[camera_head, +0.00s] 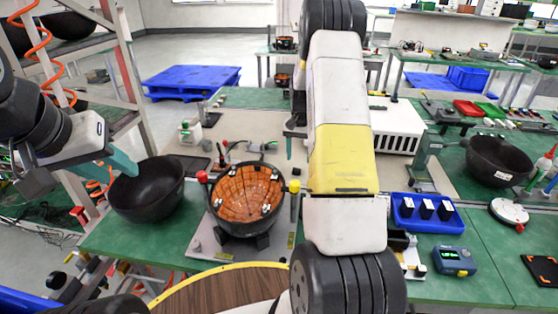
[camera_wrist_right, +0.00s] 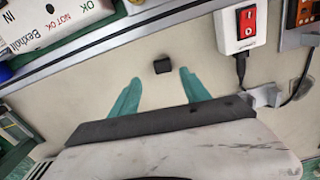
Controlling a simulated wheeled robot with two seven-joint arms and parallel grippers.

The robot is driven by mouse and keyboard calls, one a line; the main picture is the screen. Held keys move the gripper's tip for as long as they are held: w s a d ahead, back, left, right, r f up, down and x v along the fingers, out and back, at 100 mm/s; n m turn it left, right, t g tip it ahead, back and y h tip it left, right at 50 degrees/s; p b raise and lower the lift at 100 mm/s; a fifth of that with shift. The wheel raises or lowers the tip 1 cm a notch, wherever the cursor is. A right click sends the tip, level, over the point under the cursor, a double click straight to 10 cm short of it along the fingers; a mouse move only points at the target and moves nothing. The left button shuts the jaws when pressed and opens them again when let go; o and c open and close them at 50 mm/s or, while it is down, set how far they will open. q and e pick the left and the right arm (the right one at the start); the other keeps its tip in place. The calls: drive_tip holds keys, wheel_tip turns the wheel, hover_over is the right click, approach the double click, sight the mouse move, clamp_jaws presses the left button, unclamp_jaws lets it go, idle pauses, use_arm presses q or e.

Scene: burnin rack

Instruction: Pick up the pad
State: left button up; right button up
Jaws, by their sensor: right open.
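A small black block (camera_wrist_right: 163,66), which I take to be the pad, lies on a pale surface in the right wrist view. It sits just beyond the tips of my right gripper (camera_wrist_right: 158,78), between the lines of its two teal fingers. The fingers are apart and nothing is between them. In the head view, my right arm covers most of this gripper, and a teal finger (camera_head: 289,148) shows beside the arm. I cannot make out the pad there. My left gripper (camera_head: 123,164) is at the left, by a black bowl (camera_head: 148,192); its finger gap is not clear.
An orange-lined black bowl (camera_head: 246,198) stands in a fixture on the green table. A blue tray (camera_head: 428,226) with black pieces is right of my arm. In the right wrist view, a white switch box (camera_wrist_right: 240,28) with a red switch and cable is close to the right finger.

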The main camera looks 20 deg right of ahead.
sight(297, 169)
drive_tip(key=f, duration=0.5)
drive_tip(key=shift+a+f, duration=0.25)
drive_tip(key=shift+a, duration=0.05)
clamp_jaws()
